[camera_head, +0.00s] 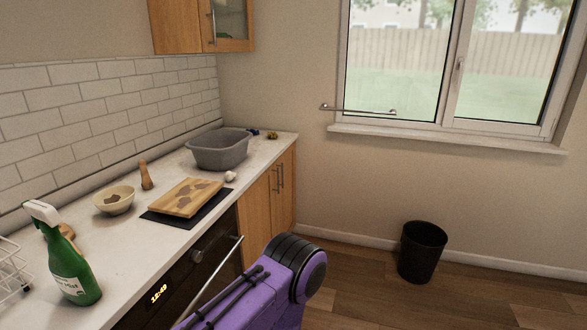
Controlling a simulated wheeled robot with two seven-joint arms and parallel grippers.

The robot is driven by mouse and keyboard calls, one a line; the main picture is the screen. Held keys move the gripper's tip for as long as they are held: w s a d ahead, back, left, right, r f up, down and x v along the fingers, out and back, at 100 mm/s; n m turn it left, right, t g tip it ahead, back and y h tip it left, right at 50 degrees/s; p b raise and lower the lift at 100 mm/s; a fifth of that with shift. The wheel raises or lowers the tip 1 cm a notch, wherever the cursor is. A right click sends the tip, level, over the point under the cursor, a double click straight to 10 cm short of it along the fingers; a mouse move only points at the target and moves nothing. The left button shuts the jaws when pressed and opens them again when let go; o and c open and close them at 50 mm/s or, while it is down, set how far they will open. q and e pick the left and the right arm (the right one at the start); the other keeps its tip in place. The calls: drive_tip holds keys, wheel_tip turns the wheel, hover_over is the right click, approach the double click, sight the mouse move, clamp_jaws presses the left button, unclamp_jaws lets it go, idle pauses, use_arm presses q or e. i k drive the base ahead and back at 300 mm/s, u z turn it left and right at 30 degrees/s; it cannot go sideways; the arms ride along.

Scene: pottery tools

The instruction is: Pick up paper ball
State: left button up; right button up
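A small whitish lump (230,176), which looks like the paper ball, sits on the countertop. It is just past the far right corner of the wooden board and near the counter's front edge. It is small in the picture, so its texture is hard to make out. Neither of my grippers shows in the view. A purple and black part of my own arm rises from the bottom middle, in front of the oven and well apart from the lump.
On the counter (120,262) are a green spray bottle (72,272), a bowl (113,201), a wooden tool (146,176), a board (176,205) on a dark mat, and a grey basin (216,151). A black bin (421,252) stands on the floor. Floor around it is clear.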

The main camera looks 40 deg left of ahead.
sight(229, 175)
drive_tip(key=z, duration=0.1)
drive_tip(key=i, duration=1.2)
drive_tip(key=u, duration=0.9)
drive_tip(key=i, duration=0.9)
drive_tip(key=u, duration=0.85)
